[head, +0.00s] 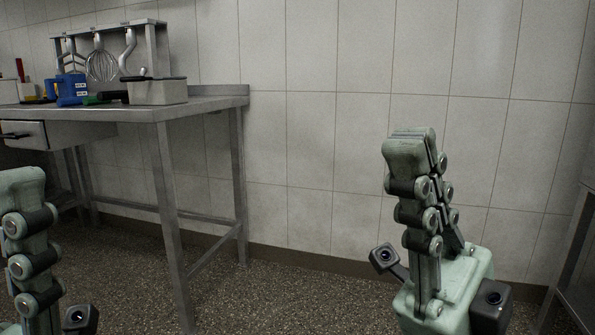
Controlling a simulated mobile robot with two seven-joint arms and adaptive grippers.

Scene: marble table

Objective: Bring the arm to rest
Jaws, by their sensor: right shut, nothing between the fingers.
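My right gripper (414,145) stands upright at the right of the head view, with its fingers pressed together and nothing between them. It is in open air in front of the tiled wall, clear of any furniture. My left gripper (22,182) is at the lower left edge, also pointing up. It is partly cut off by the frame, and whether its fingers are open or shut does not show.
A metal table (205,102) stands at the left, holding a grey container (157,92), a blue object (70,88) and a rack with hanging utensils (102,65). Another metal frame (572,255) is at the right edge. The speckled floor (290,300) between is clear.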

